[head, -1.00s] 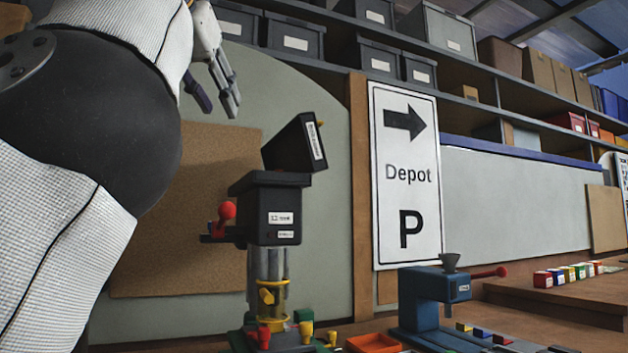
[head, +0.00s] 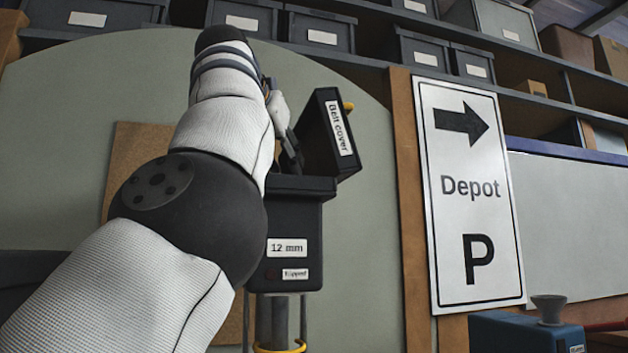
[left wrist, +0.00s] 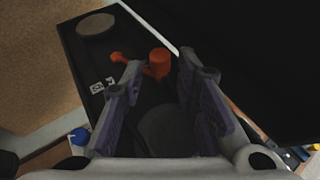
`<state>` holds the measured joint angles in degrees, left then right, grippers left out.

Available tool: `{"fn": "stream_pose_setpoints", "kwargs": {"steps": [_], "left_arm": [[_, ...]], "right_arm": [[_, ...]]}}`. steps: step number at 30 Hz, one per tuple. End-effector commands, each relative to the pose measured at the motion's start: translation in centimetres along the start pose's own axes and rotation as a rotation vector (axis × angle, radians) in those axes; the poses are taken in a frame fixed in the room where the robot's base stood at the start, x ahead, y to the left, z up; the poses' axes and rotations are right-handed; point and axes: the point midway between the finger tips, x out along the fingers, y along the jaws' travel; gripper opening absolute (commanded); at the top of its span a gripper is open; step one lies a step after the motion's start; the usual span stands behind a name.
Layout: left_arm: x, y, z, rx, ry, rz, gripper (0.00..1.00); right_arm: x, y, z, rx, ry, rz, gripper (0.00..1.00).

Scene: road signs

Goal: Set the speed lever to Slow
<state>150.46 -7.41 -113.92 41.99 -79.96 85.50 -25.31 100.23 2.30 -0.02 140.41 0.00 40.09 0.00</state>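The drill press head (head: 290,215) is black, with a "12 mm" label and a smaller blurred one. Its belt cover (head: 325,145) stands tilted open, and it fills the upper right of the left wrist view. My left gripper (head: 290,150) is at the open top, partly hidden by my arm. In the left wrist view its two fingers (left wrist: 160,75) are apart. An orange-red lever (left wrist: 158,62) with a round knob shows between and just past the fingertips; I cannot tell whether they touch it. I cannot read the lever's setting. My right gripper is not in view.
A white Depot parking sign (head: 468,195) stands right of the press on a wooden post. A blue machine (head: 520,335) stands at the lower right. Shelves with grey bins (head: 320,30) run along the back. A blue ball-shaped knob (left wrist: 80,136) shows in the left wrist view.

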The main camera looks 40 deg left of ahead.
Motion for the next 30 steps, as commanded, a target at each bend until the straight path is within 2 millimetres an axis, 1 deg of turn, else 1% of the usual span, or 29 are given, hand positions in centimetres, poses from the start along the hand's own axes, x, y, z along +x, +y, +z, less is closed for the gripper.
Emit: {"fn": "stream_pose_setpoints", "kwargs": {"steps": [1, 3, 6, 9, 16, 17, 18, 20, 21, 30], "left_arm": [[1.3, 0.0, -0.1, 0.001, 0.005, 0.001, 0.29], [2.6, 0.0, -0.1, 0.001, 0.004, 0.001, 0.29], [3.8, 0.0, 0.0, 0.001, 0.001, 0.000, 0.29], [4.4, 0.0, 0.0, 0.001, 0.000, 0.001, 0.29], [4.6, 0.0, 0.0, 0.001, 0.000, 0.000, 0.29], [4.6, 0.0, 0.0, 0.000, 0.000, 0.000, 0.24], [4.6, 0.0, 0.0, 0.001, 0.000, 0.000, 0.15], [4.5, 0.0, 0.0, 0.001, 0.000, 0.000, 0.01], [4.5, 0.0, 0.0, 0.001, 0.000, 0.000, 0.00], [4.5, 0.0, 0.0, 0.006, -0.001, -0.016, 0.00]], "right_arm": [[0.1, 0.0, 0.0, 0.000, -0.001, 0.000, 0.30], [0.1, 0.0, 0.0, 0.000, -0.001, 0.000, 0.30], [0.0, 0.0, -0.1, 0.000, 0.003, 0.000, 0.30], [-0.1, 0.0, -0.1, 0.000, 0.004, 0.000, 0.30], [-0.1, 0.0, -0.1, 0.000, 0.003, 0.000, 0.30], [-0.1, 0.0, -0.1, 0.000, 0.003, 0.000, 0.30], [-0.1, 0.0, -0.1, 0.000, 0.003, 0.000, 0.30], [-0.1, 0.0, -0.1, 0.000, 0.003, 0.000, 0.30], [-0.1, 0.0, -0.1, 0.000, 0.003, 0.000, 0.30], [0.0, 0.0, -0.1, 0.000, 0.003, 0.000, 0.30]]}}
